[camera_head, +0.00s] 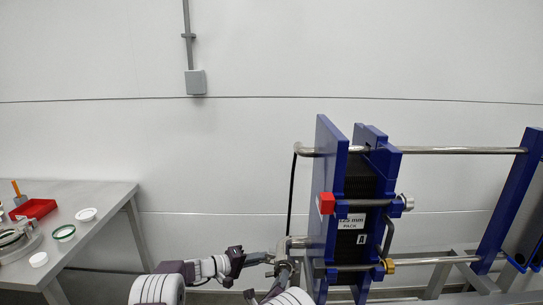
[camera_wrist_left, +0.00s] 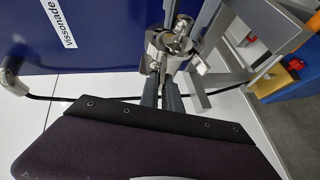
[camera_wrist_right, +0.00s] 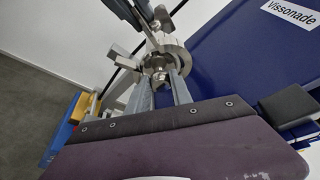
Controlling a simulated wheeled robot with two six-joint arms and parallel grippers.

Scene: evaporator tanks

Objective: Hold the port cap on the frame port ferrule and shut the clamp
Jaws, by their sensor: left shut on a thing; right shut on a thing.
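The frame port ferrule, with the clamp (camera_head: 284,244) around it, sits on the left face of the blue frame. In the left wrist view the clamp is a bright metal ring (camera_wrist_left: 166,48) with a screw at its upper right. My left gripper (camera_head: 271,257) reaches in from the left, shut on a slim part of the clamp. My right gripper (camera_wrist_right: 163,82) comes from below and is shut on a small metal piece, apparently the port cap (camera_wrist_right: 158,64), at the round ferrule. The fingers partly hide the cap, and I cannot tell if the clamp is fully closed.
A grey bench (camera_head: 100,205) at the left holds a red tray (camera_head: 34,209) and white round parts.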

